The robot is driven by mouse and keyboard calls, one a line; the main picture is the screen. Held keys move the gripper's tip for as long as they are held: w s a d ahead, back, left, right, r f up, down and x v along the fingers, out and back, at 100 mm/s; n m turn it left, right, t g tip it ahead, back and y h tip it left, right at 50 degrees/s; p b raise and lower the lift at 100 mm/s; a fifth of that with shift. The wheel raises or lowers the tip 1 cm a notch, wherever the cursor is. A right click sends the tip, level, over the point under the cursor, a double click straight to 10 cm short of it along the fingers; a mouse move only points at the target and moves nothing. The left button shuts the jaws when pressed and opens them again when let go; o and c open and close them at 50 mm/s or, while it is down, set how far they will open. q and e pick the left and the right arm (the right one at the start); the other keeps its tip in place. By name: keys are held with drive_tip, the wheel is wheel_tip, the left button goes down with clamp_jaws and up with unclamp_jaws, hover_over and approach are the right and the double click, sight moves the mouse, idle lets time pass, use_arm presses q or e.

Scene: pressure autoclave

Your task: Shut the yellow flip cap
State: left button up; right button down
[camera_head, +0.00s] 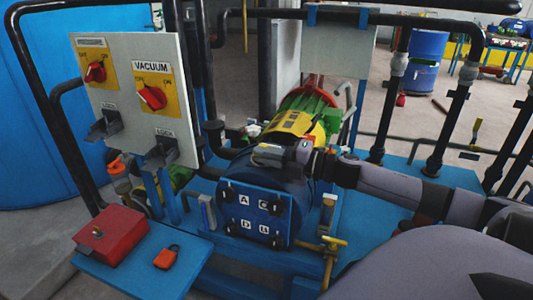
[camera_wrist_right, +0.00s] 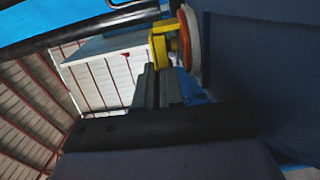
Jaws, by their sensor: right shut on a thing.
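In the right wrist view, the yellow flip cap (camera_wrist_right: 158,46) is a small yellow bracket-like piece at my fingertips, beside a round red-and-white disc (camera_wrist_right: 190,38). My right gripper (camera_wrist_right: 157,68) is shut on the yellow piece. In the head view, my right gripper (camera_head: 262,154) reaches in from the right to the top of the blue lettered vessel (camera_head: 256,214), just in front of the yellow machine part. The cap cannot be made out there; my gripper seems to hide it. My left gripper is not in view.
A grey panel with red switches (camera_head: 151,97) stands at the left. A red box (camera_head: 110,235) and an orange-red padlock (camera_head: 167,257) lie on a blue shelf. A yellow-handled valve (camera_head: 334,242) sits right of the vessel. Black pipes (camera_head: 455,105) rise at the right.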

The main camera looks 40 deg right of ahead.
drive_tip(key=shift+d+r, duration=0.1)
drive_tip(key=shift+r, duration=0.05)
idle(0.4)
drive_tip(key=c, duration=1.2)
unclamp_jaws()
drive_tip(key=shift+c, duration=0.2)
drive_tip(key=shift+w+f, duration=0.15)
drive_tip(key=shift+f, duration=0.05)
